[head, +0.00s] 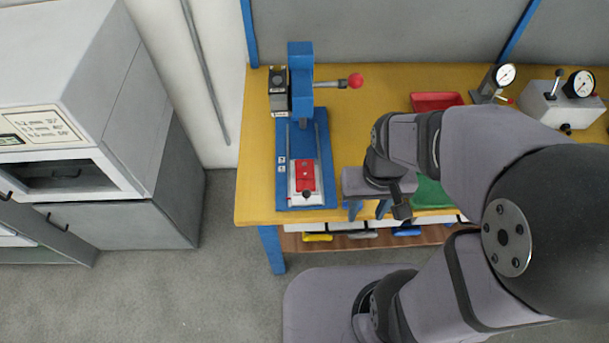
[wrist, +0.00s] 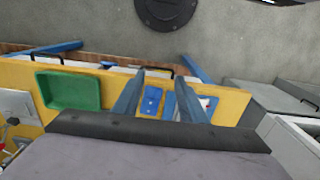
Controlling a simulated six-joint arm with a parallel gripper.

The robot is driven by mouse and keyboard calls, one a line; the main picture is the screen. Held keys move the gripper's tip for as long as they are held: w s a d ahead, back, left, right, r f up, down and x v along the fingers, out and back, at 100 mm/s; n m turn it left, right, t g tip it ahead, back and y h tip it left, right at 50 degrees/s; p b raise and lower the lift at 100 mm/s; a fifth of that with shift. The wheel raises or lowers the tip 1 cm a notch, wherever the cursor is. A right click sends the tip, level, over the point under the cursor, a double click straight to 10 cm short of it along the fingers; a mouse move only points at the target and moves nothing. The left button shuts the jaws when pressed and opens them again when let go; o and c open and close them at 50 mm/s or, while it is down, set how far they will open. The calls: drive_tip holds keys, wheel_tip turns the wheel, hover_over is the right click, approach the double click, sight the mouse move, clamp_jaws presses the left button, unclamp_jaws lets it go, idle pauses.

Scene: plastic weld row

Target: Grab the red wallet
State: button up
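The red wallet (head: 305,168) lies flat on the white plate of the blue press (head: 285,150), near the left end of the yellow bench. A black knob sits at its near end. My gripper (head: 369,209) is to the right of the press, above the bench's front edge. Its two blue fingers (wrist: 160,98) are spread apart with nothing held between them.
A green tray (wrist: 68,90) lies right of my gripper in the head view. A red tray (head: 437,101), gauges (head: 497,80) and a lever with a red ball (head: 355,80) stand farther back. Drawers hang under the bench front. A grey machine (head: 80,90) stands left.

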idle(0.4)
drive_tip(key=o, duration=0.7)
